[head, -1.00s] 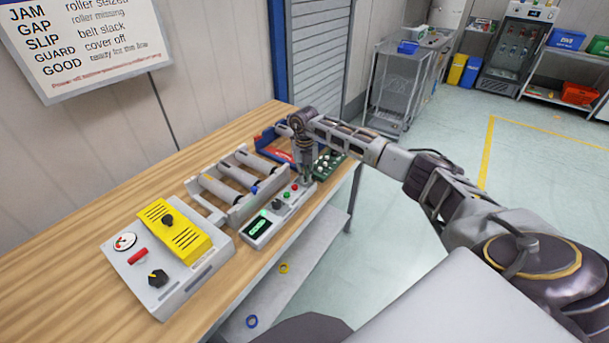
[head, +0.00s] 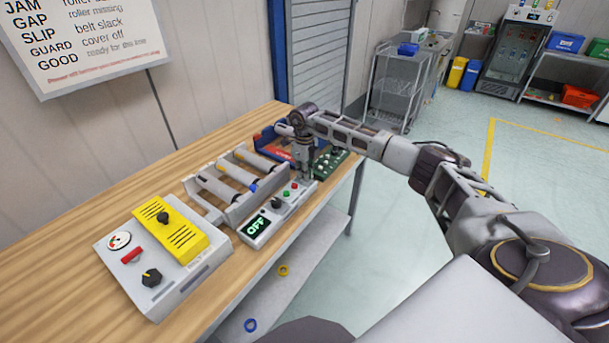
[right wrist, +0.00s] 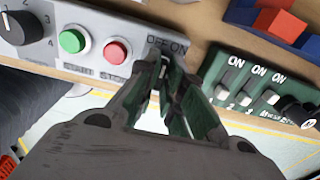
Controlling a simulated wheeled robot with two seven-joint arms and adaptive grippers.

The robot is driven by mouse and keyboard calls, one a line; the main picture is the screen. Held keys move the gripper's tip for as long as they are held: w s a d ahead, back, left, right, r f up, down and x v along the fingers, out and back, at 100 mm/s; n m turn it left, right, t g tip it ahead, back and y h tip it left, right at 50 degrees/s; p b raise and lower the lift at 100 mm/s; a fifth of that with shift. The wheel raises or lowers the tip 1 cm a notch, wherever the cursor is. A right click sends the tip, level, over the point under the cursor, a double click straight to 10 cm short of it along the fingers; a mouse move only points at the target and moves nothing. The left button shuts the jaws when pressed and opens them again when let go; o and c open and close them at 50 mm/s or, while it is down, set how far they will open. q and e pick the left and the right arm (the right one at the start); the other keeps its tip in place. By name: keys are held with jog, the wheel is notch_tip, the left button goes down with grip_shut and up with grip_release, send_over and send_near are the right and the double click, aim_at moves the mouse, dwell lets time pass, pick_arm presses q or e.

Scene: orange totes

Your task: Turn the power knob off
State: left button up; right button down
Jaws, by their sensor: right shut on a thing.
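The grey control box (head: 252,237) stands near the table's front edge. Its small display (head: 257,226) shows large green letters that look like OFF. My right gripper (head: 306,180) points down at the box's far right end. In the right wrist view my right gripper (right wrist: 165,65) is shut on the power knob, right below the OFF ON label (right wrist: 168,43). The fingertips hide most of the knob, so its exact angle cannot be told. My left gripper is not in view.
A red button (right wrist: 117,52), a green button (right wrist: 73,40) and a numbered dial (right wrist: 22,28) sit beside the knob. A green switch board (right wrist: 235,75) is close on the right. Rollers (head: 222,190) and a yellow-covered box (head: 172,228) stand to the left.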

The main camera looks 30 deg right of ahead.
jog(key=n, duration=0.3)
jog(key=shift+b, duration=0.4)
jog(key=n+b, duration=0.1)
jog(key=n, duration=0.4)
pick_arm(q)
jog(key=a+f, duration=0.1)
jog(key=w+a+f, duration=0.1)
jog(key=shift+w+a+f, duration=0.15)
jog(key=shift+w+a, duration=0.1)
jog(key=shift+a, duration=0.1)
pick_arm(e)
jog(key=shift+n, duration=0.4)
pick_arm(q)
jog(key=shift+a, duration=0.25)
pick_arm(e)
jog(key=c, duration=1.5)
grip_release()
jog(key=shift+c, duration=0.2)
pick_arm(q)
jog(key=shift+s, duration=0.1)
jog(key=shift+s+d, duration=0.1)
pick_arm(e)
jog(key=shift+r, duration=0.15)
